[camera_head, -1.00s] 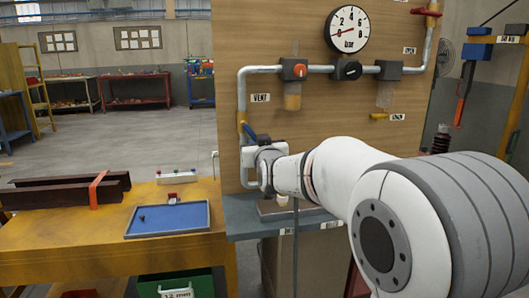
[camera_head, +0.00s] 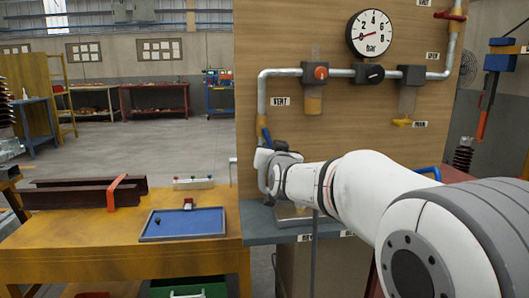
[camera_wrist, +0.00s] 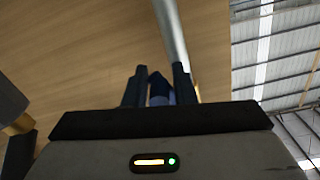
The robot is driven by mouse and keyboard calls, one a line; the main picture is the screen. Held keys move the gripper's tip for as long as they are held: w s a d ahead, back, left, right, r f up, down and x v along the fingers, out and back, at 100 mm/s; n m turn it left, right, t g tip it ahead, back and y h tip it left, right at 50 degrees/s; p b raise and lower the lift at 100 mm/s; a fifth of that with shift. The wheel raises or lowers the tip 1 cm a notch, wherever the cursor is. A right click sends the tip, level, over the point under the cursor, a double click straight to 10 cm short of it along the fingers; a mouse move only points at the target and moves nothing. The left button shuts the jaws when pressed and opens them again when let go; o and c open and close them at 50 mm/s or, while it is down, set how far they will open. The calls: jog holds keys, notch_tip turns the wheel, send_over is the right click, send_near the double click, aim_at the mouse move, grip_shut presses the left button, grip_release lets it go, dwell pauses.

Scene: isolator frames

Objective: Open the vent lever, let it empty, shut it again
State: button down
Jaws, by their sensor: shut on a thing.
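The vent lever is blue, and part of it (camera_head: 267,136) shows just above my gripper, below the VENT label (camera_head: 281,101). My gripper (camera_wrist: 160,70) is shut on the blue lever (camera_wrist: 158,90), which stands between its two dark fingers in the wrist view. In the head view my gripper (camera_head: 262,156) is at the left vertical pipe (camera_head: 262,95), and its body hides most of the lever and the valve. The bar gauge (camera_head: 371,33) on the board has its red needle near 0.
A blue tray (camera_head: 184,224) and brown beams (camera_head: 80,195) lie on the yellow bench. A grey shelf (camera_head: 258,222) runs below my gripper.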

jog(key=c, duration=1.6)
grip_release()
jog(key=shift+d+r, duration=0.1)
jog(key=shift+r, duration=0.05)
jog(key=shift+o, duration=0.8)
jog(key=shift+s+d+r, duration=0.1)
jog(key=shift+s, duration=0.05)
jog(key=shift+o, duration=0.4)
jog(key=s, duration=0.7)
jog(key=shift+s+d, duration=0.35)
